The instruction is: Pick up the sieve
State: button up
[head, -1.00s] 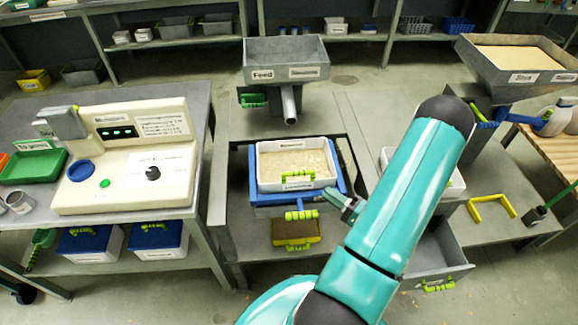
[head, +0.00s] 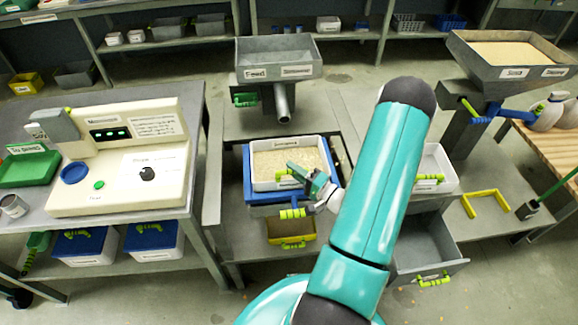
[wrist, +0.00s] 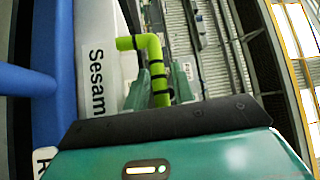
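A white tray (head: 262,185) of pale grain sits in a blue frame (head: 247,182) on the middle bench. In the wrist view the white wall (wrist: 100,40) reads "Sesam", and the green handle (wrist: 153,60) with black bands lies between my two teal fingers (wrist: 160,90). The fingers look open, one on each side of the handle; firm contact is not visible. I cannot tell for sure which thing is the sieve.
A grey feed hopper (head: 279,60) stands behind the tray. A second white tray (head: 440,165) is to the right, partly behind my arm. An open grey drawer (head: 428,250) is below right. A cream machine (head: 120,160) stands on the left bench.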

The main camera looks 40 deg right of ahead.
grip_shut()
